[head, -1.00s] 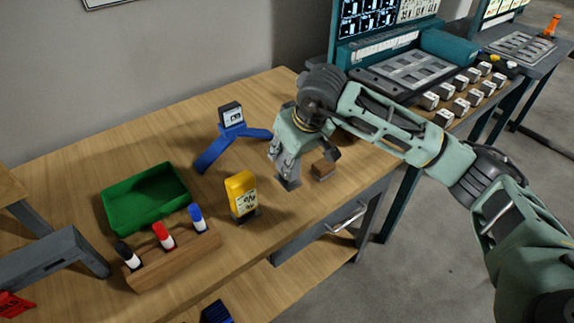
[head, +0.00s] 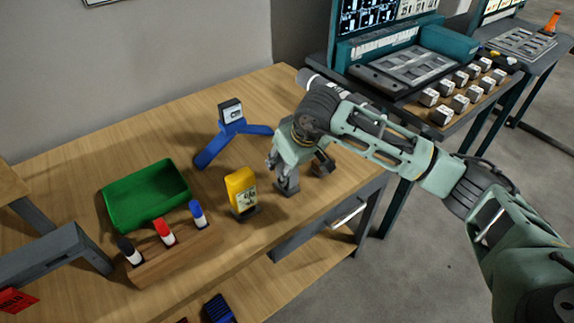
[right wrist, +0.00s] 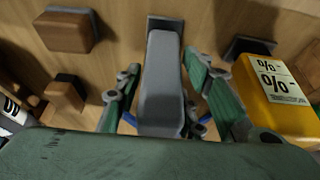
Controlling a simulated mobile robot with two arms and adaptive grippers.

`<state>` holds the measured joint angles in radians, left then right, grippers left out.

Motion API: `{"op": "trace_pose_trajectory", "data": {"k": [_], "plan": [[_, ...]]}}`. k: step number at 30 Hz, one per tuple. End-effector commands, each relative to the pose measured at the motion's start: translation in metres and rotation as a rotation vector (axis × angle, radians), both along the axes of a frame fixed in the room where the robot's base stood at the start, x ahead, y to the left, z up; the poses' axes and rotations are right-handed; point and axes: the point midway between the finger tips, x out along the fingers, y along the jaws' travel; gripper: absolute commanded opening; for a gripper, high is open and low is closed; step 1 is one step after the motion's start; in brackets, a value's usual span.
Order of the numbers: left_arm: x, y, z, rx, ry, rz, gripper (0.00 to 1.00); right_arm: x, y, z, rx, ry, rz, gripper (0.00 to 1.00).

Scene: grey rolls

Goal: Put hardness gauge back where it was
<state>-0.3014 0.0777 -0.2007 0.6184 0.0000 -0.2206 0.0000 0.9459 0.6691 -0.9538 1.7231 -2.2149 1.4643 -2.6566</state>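The yellow handheld device (head: 240,187) with a label stands on a dark base on the wooden bench. It also shows at the right of the right wrist view (right wrist: 280,95). A slim grey device (right wrist: 162,80) stands at a dark base plate (right wrist: 165,24) in the right wrist view; I take it to be the hardness gauge, but cannot be sure. My right gripper (right wrist: 160,95) is open around it, one finger on each side, with a gap at least on the left. In the head view the right gripper (head: 300,172) largely hides it. My left gripper is out of view.
A blue tripod stand (head: 229,133) with a small display is behind. A green tray (head: 146,211) and a wooden marker holder (head: 172,262) are at left. Wooden blocks (right wrist: 65,31) stand close beside the right gripper. The bench's back area is clear.

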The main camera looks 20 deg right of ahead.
Motion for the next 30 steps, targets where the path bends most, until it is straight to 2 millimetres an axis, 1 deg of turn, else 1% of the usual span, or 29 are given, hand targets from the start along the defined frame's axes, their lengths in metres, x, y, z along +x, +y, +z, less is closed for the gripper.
{"op": "trace_pose_trajectory", "data": {"k": [2,10,14,17,24,30], "plan": [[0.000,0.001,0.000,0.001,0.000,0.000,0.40,0.000,0.000,0.000,0.000,0.000,0.000,0.45],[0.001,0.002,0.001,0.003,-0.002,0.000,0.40,0.000,0.000,0.001,0.000,0.000,0.000,0.45],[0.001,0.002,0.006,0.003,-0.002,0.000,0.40,0.000,0.000,0.006,0.001,-0.001,-0.001,0.45],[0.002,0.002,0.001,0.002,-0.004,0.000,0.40,-0.005,-0.003,0.019,-0.001,-0.005,0.000,0.45],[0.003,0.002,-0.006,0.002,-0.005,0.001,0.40,-0.024,-0.010,0.068,-0.002,-0.005,0.000,0.45],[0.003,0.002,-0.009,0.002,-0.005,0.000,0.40,-0.037,-0.014,0.100,0.000,-0.004,0.000,0.45]]}}
